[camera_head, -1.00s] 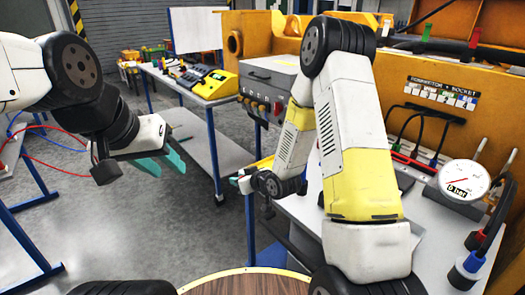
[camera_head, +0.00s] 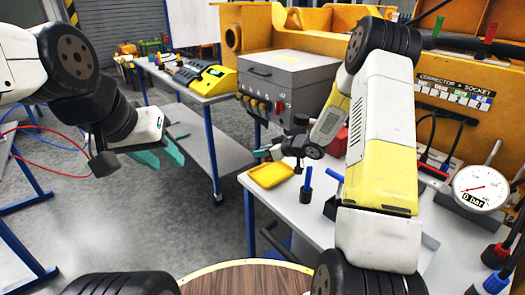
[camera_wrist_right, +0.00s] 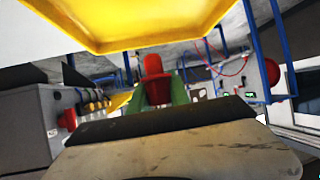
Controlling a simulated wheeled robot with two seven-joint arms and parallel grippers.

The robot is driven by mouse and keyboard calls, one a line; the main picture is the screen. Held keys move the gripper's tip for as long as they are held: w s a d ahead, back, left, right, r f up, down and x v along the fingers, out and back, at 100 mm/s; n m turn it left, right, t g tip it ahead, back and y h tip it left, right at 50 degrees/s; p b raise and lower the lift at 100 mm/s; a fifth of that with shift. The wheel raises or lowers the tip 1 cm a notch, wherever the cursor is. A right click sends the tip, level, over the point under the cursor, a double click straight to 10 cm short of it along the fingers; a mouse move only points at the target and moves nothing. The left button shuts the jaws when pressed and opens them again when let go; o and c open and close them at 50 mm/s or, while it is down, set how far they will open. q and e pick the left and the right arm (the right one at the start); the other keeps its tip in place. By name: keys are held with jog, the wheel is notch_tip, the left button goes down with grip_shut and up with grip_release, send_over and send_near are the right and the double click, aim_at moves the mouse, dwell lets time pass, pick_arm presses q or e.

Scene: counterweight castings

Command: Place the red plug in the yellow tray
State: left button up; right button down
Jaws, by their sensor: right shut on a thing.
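The yellow tray (camera_head: 270,175) lies on the near left corner of the white table in the head view. It fills the top of the right wrist view (camera_wrist_right: 130,45). My right gripper (camera_head: 262,154) is by the tray's far left edge in the head view, partly hard to make out. In the right wrist view its green fingers (camera_wrist_right: 158,92) are shut on the red plug (camera_wrist_right: 153,68), which shows apart from the tray's rim. My left gripper (camera_head: 164,156) is open and empty, with teal fingers apart, over the floor at the left.
A grey control box (camera_head: 288,80) stands behind the tray. Blue-ended plugs (camera_head: 306,186) stand right of the tray. A pressure gauge (camera_head: 480,188) and a red plug (camera_head: 497,254) are at the right. A blue-legged bench (camera_head: 195,90) stands at the back left.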

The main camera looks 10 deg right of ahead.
aim_at(267, 166)
jog(key=shift+w+d, duration=0.6)
jog(key=shift+d, duration=0.3)
jog(key=shift+w+d+f, duration=0.1)
jog(key=shift+d+f, duration=0.1)
jog(key=shift+f, duration=1.55)
jog(key=shift+f, duration=0.2)
jog(key=c, duration=1.2)
grip_release()
jog(key=shift+r, duration=0.1)
